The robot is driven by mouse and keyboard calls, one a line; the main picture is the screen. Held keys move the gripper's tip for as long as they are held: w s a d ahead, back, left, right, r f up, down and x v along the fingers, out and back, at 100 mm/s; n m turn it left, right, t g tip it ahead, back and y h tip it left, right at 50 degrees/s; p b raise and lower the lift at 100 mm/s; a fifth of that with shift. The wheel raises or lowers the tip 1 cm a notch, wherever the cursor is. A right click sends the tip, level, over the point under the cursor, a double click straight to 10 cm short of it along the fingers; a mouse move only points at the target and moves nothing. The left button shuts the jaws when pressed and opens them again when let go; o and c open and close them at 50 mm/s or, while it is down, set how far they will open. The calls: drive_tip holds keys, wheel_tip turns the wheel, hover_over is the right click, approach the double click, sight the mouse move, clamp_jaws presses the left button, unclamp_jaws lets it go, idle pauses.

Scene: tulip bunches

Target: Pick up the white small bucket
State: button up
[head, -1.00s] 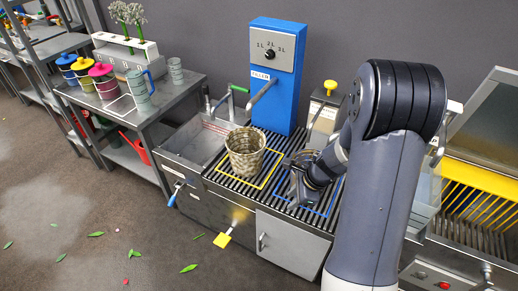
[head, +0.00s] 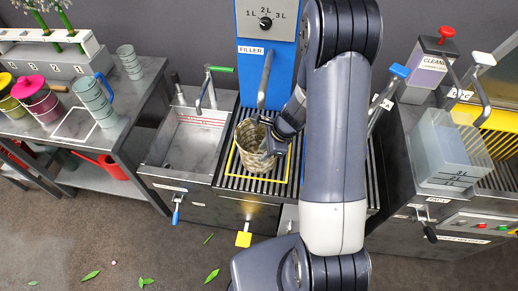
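A small pale woven bucket (head: 243,150) stands upright on the slatted grate, inside the yellow outline beneath the filler spout. It is beige-white, and it is the nearest match to a white small bucket that I see. My gripper (head: 270,146) is at its right side, overlapping the rim and upper wall in the head view. The fingers are dark and small here, and my arm covers part of them. I cannot tell whether they touch the bucket or how far apart they are.
The blue filler (head: 265,70) with its spout stands behind the bucket. A metal sink (head: 190,145) is to the left. A clear bin (head: 440,160) stands at right.

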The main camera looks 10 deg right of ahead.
drive_tip(key=shift+d+x, duration=0.15)
drive_tip(key=shift+x, duration=1.15)
drive_tip(key=shift+d+x, duration=0.1)
drive_tip(key=shift+x, duration=1.15)
drive_tip(key=shift+f, duration=0.1)
clamp_jaws()
